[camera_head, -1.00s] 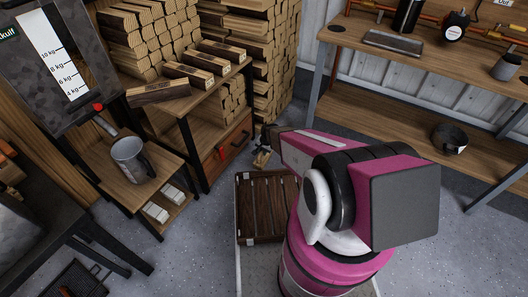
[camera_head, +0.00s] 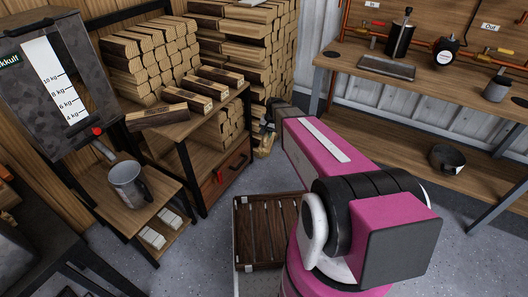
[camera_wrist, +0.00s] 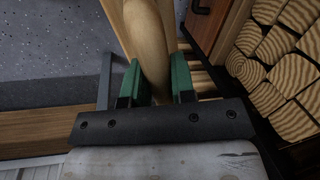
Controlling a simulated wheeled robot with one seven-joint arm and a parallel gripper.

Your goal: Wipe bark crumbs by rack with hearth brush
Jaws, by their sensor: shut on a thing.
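My gripper shows in the wrist view (camera_wrist: 156,85), with its green fingers closed on both sides of a pale wooden handle, which I take to be the hearth brush (camera_wrist: 148,40). The brush's bristles are out of sight. In the head view my gripper is small and mostly hidden behind my arm, close to the front of the firewood rack (camera_head: 262,55); a bit of pale wood shows below it. Cut log ends of the rack fill the right side of the wrist view (camera_wrist: 275,65). I cannot make out bark crumbs in either view.
A bench with a drawer (camera_head: 232,165) and split logs stands left of my gripper. A slatted dark wooden crate (camera_head: 258,232) is in front of me. A workbench (camera_head: 440,85) stands on the right. Grey floor (camera_head: 215,240) is open between them.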

